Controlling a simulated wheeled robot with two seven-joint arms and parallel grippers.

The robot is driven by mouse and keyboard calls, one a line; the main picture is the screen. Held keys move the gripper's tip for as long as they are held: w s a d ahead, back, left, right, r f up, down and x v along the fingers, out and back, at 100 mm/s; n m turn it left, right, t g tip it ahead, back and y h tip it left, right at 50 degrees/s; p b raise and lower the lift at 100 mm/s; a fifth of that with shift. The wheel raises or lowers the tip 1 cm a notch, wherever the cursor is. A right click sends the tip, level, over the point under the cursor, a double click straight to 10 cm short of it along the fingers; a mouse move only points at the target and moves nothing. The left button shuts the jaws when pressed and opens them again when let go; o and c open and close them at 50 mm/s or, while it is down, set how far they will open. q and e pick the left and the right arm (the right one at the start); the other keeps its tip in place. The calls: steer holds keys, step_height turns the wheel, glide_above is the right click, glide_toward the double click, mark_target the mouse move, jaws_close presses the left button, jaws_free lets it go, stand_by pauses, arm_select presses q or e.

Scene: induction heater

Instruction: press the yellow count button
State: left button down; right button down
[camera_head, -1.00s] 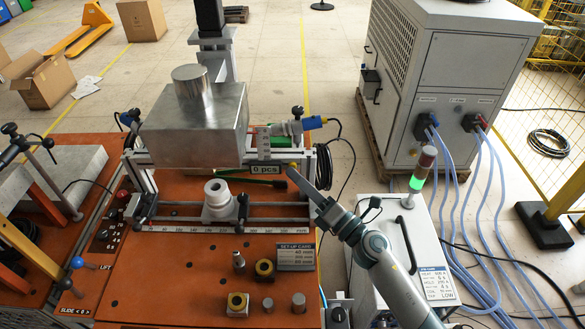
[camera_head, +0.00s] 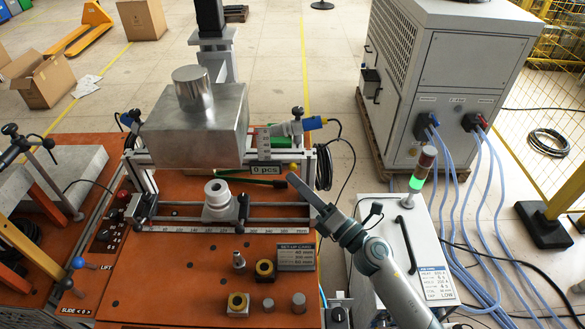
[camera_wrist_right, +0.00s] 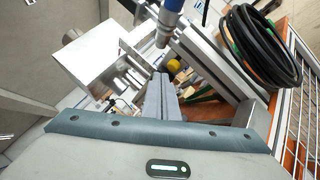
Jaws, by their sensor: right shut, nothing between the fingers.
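The yellow count button (camera_head: 293,167) sits at the right end of the counter bar, beside the "0 pcs" display (camera_head: 265,169). It also shows in the right wrist view as a round yellow cap (camera_wrist_right: 173,65), just past the fingertips. My right gripper (camera_head: 291,178) is shut and empty, its fingers pointing up and left at the button. The tips appear just below the button in the head view, with a small gap in the picture; exact depth is hard to tell. My left gripper is not in view.
A metal block (camera_head: 195,135) stands over the frame behind the bar. A blue connector (camera_head: 313,123) is above the button, and black cable coils (camera_wrist_right: 262,45) hang beside it. The orange table (camera_head: 190,270) carries small parts and a set-up card (camera_head: 296,257).

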steer(key=shift+s+p, duration=0.4)
steer(key=shift+s, duration=2.15)
